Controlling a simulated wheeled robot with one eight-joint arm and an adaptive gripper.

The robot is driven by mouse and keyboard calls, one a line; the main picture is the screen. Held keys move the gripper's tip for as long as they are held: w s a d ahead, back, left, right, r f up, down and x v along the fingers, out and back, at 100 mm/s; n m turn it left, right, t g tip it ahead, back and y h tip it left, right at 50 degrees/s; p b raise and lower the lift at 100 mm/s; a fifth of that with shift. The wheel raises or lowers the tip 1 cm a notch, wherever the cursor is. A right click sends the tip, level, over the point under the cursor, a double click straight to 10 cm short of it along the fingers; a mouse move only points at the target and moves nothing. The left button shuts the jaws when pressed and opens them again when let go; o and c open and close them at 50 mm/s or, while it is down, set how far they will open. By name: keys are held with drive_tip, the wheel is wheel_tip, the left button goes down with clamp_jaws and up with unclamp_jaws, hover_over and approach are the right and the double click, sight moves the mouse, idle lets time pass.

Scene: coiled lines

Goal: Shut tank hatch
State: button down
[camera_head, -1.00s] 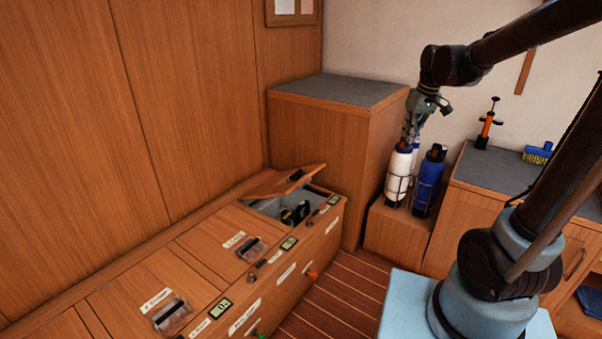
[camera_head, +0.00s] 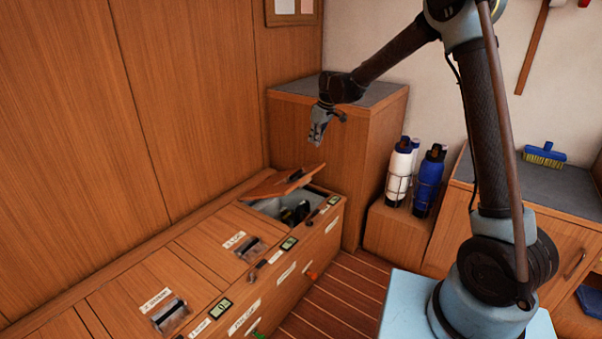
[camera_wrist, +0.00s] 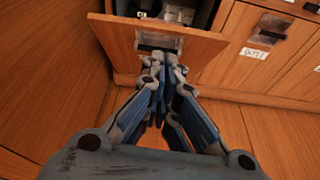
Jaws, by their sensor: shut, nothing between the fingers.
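The tank hatch (camera_head: 284,182) is a wooden lid at the far end of the long bench, tilted partly open. Below it the tank opening (camera_head: 270,206) shows a grey inside with dark fittings. In the wrist view the hatch (camera_wrist: 203,42) stands across the top, with a latch plate on its face. My gripper (camera_head: 316,140) is shut and empty, in the air above the hatch and apart from it in the head view. In the wrist view my gripper (camera_wrist: 158,112) points toward the hatch and overlaps its lower edge.
The bench has other closed hatches with latches (camera_head: 250,247) and small gauges. A tall wooden cabinet (camera_head: 372,130) stands behind the open hatch. White (camera_head: 399,172) and blue bottles (camera_head: 428,182) stand to the right. The air over the bench is clear.

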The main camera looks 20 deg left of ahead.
drive_tip(key=shift+n, duration=0.4)
drive_tip(key=x, duration=0.5)
drive_tip(key=s+a+x, duration=0.1)
drive_tip(key=x, duration=0.5)
drive_tip(key=s+a+x, duration=0.1)
drive_tip(key=x, duration=0.4)
drive_tip(key=shift+a, duration=0.2)
drive_tip(key=shift+s+d+f, duration=0.15)
drive_tip(key=shift+d+f, duration=0.1)
drive_tip(key=shift+f, duration=0.15)
drive_tip(key=shift+f, duration=0.1)
